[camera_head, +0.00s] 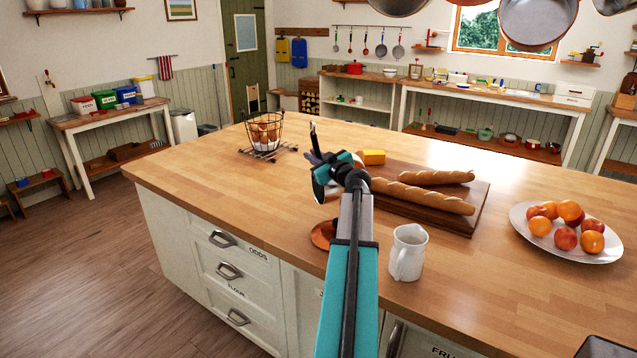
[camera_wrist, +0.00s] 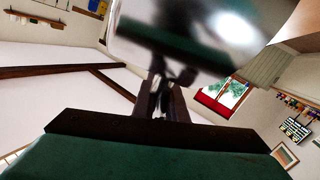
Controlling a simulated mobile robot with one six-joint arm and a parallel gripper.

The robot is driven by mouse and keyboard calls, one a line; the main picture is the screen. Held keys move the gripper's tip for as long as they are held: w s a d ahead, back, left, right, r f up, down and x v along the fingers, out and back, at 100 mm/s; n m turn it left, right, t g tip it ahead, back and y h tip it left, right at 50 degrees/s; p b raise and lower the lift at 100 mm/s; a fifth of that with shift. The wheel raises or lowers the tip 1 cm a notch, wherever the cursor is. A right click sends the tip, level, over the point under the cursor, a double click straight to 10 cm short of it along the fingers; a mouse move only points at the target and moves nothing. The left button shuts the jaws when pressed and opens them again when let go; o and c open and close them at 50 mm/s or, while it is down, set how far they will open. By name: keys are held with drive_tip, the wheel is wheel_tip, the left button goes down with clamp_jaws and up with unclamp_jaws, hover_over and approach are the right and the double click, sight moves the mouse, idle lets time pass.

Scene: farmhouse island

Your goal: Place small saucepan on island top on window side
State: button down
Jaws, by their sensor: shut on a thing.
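In the wrist view my gripper (camera_wrist: 160,108) is shut on a dark, narrow part that looks like a handle. Beyond it a large, shiny metal body, taken to be the small saucepan (camera_wrist: 215,30), fills the top of the picture, cut off by the frame. In the head view my wrist is above the near part of the island top (camera_head: 230,165).
On the island stand a wire egg basket (camera_head: 265,132), a board with baguettes (camera_head: 424,196) and a yellow block, a white jug (camera_head: 407,252) and a fruit platter (camera_head: 598,256). The window (camera_head: 488,26) is at the back right. Pans hang overhead (camera_head: 538,22).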

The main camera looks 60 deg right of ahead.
drive_tip(key=shift+f+p, duration=0.35)
drive_tip(key=shift+f, duration=1.35)
drive_tip(key=shift+f+p, duration=0.6)
drive_tip(key=shift+f, duration=1.3)
drive_tip(key=c, duration=1.8)
unclamp_jaws()
drive_tip(key=shift+f, duration=0.1)
drive_tip(key=shift+o, duration=0.2)
drive_tip(key=shift+s, duration=0.15)
